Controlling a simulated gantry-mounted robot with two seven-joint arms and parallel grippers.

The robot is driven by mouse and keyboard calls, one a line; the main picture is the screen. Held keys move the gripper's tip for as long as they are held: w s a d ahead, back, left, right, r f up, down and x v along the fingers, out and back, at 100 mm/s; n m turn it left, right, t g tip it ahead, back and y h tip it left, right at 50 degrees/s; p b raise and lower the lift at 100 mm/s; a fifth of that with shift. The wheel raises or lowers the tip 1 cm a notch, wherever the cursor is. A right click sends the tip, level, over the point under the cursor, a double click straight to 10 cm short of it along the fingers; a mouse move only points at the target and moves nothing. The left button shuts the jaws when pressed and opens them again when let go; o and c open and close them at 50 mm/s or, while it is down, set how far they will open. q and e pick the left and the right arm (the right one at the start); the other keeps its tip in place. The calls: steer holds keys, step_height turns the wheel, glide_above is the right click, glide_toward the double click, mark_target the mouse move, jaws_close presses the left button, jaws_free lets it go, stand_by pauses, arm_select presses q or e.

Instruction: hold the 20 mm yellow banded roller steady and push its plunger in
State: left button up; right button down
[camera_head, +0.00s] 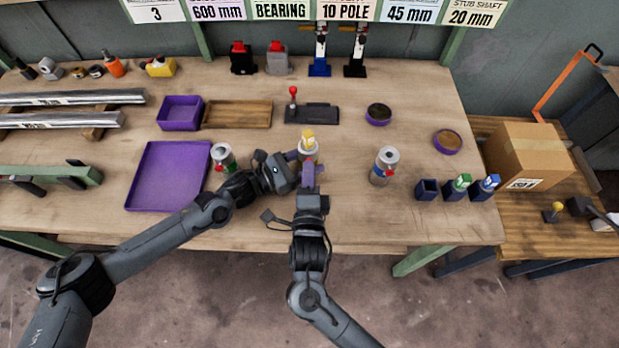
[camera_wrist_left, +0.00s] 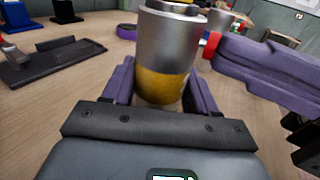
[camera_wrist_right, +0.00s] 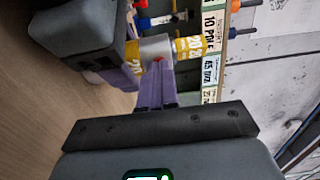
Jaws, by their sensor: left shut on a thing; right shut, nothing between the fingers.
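The yellow banded roller (camera_head: 308,153) stands upright on the bench, a silver cylinder with a yellow band low on it and a yellow top. My left gripper (camera_head: 293,157) is shut around it; in the left wrist view the purple fingers flank the yellow band of the roller (camera_wrist_left: 164,86). My right gripper (camera_head: 308,168) is shut and empty, in front of the roller. The red plunger (camera_wrist_left: 212,45) shows at the right gripper's fingertips. In the right wrist view the closed fingers (camera_wrist_right: 158,72) end at the roller (camera_wrist_right: 156,46); I cannot tell how far in the plunger is.
A green banded roller (camera_head: 222,157) stands left, near my left arm, and a blue banded roller (camera_head: 386,165) stands right. A purple tray (camera_head: 135,190) is at left. A black fixture with a red-knobbed lever (camera_head: 312,113) is behind.

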arm_select(q)
steer(key=shift+s+d, duration=0.45)
steer(key=shift+s, duration=0.1)
arm_select(e)
steer(key=shift+w+d+f, duration=0.1)
steer(key=shift+d+f, duration=0.05)
steer(key=shift+d, duration=0.2)
arm_select(q)
steer(key=shift+w+a+f, duration=0.15)
steer(key=shift+w+a, duration=0.1)
arm_select(e)
steer(key=s, duration=1.4)
steer(key=shift+s+a, duration=0.15)
steer(key=shift+a, duration=0.2)
arm_select(q)
steer(key=o, duration=1.5)
steer(key=shift+c, duration=0.2)
arm_select(e)
steer(key=shift+a, duration=0.1)
